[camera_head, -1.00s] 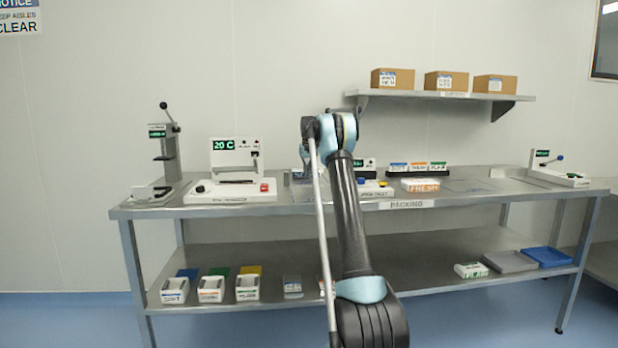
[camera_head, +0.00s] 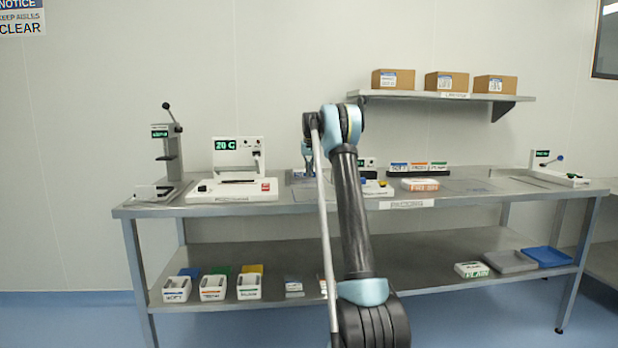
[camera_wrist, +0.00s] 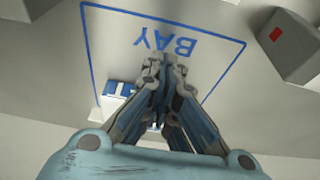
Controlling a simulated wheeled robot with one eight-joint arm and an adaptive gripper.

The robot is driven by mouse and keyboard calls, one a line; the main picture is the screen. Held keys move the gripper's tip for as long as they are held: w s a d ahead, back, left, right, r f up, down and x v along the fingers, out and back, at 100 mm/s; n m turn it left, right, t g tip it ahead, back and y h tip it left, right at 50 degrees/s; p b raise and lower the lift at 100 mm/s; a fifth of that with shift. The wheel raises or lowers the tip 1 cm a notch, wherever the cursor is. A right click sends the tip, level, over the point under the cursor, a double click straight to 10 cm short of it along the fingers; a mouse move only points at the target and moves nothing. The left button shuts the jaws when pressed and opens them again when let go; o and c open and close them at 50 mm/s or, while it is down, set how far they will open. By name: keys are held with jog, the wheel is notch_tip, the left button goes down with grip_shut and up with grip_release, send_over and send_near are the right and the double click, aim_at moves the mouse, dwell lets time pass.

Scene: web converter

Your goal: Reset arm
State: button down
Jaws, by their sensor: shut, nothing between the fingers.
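My arm rises in front of the packing table (camera_head: 470,210) in the head view, bent at an elbow high over the tabletop. In the wrist view my gripper (camera_wrist: 163,62) is shut, its fingertips together with nothing between them. It points at a blue-outlined area marked BAY (camera_wrist: 215,45), which reads upside down. A small blue and white item (camera_wrist: 112,97) lies by the left finger, partly hidden by it.
A machine showing 20 C (camera_head: 235,180) and a lever press (camera_head: 168,150) stand at the left. A FRESH box (camera_head: 420,185) sits right of my arm. Labelled bins (camera_head: 212,288) line the lower shelf. Cartons (camera_head: 446,81) stand on the wall shelf. The right tabletop has bare room.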

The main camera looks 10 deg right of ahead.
jog(key=v, duration=0.8)
jog(key=s+r, duration=0.3)
jog(key=s, duration=1.4)
jog(key=s+f, duration=0.2)
jog(key=s, duration=0.9)
jog(key=s+f, duration=0.2)
jog(key=s, duration=0.9)
jog(key=s+f, duration=1.3)
jog(key=s, duration=0.3)
jog(key=s+f+g, duration=0.1)
jog(key=s+f, duration=1.2)
jog(key=s, duration=0.4)
jog(key=shift+d+f, duration=0.3)
jog(key=shift+d, duration=0.1)
jog(key=shift+w+f, duration=0.2)
jog(key=shift+w, duration=0.3)
